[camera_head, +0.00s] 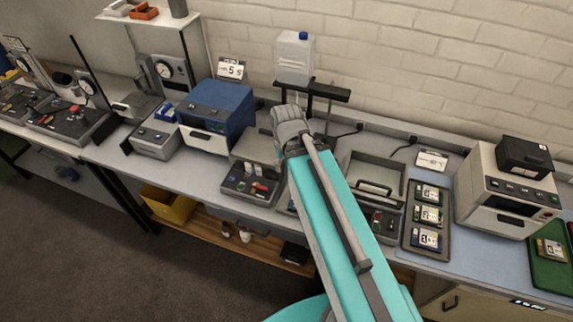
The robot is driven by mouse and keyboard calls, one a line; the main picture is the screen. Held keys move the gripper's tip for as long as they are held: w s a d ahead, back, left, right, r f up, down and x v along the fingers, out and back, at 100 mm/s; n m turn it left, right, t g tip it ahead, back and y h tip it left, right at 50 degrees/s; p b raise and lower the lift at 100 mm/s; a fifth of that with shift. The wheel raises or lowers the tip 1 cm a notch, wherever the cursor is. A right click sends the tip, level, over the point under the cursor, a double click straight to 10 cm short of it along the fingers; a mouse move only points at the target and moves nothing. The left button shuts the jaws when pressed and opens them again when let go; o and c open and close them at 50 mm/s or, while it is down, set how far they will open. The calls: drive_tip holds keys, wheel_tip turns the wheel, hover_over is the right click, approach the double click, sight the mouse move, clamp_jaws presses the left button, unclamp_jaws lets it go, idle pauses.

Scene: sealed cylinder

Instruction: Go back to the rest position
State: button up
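My teal and grey arm reaches up from the bottom edge over the middle of the bench. A grey jointed part shows at its far end, in front of the back of the bench. I can make out no gripper fingers; they are out of sight, perhaps behind the arm. Whether anything is held cannot be seen. The arm hides part of the bench (330,145) and some devices on it.
A white bottle (294,58) with a blue cap stands on a dark stand behind my arm. A blue-topped device (215,115) is to the left. A tray of cards (427,218) and a cream device (505,195) are to the right. Open floor (75,245) lies at front left.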

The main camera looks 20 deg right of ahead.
drive_tip(key=shift+f, duration=0.1)
idle(0.3)
wheel_tip(320, 180, down, 14)
drive_tip(key=b, duration=1.4)
drive_tip(key=shift+f, duration=0.15)
idle(0.4)
